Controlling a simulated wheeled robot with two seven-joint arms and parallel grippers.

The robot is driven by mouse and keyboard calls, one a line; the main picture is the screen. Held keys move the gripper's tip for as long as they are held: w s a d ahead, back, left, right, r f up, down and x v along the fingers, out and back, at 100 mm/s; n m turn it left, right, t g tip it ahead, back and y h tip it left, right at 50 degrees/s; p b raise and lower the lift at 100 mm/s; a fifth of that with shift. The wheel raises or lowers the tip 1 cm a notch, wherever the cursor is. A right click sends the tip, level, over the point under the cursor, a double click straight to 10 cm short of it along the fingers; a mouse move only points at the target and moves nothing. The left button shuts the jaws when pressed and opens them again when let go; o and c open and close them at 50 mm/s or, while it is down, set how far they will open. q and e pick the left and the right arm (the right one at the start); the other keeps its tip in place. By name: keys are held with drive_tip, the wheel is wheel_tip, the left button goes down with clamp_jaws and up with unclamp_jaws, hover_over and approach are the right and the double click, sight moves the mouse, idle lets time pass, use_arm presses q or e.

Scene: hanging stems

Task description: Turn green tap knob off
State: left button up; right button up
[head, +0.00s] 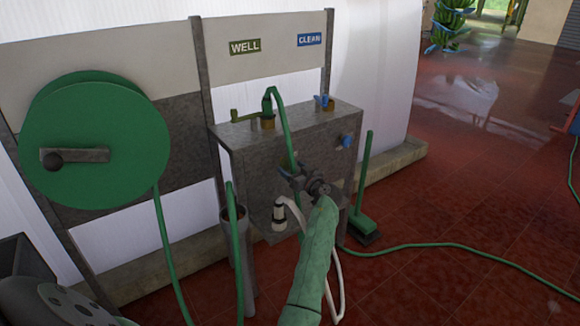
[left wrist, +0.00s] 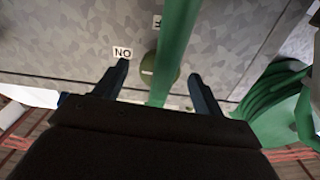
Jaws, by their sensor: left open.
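The green tap knob (left wrist: 147,70) is on the speckled grey front panel in the left wrist view, partly covered by the green hose (left wrist: 176,45) in front of it. Labels reading upside down, "ON" (left wrist: 122,53) and a partly hidden one (left wrist: 157,21), are beside it. My left gripper (left wrist: 159,70) is open, its fingers on either side of the knob and hose. I cannot tell whether they touch. In the head view my left gripper (head: 294,172) is at the front of the grey tap box (head: 250,165), hiding most of the knob. My right gripper is not in view.
A blue knob (head: 346,141) is to the right on the box. A green lever tap (head: 248,116) and a blue tap (head: 324,102) stand on top. A white hose (head: 333,250) hangs close to my arm. A hose reel (head: 95,145) is at left, a green broom (head: 362,220) at right.

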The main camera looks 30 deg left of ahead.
use_arm(q)
drive_tip(key=shift+x, duration=1)
drive_tip(key=c, duration=1)
drive_tip(key=shift+o, duration=0.2)
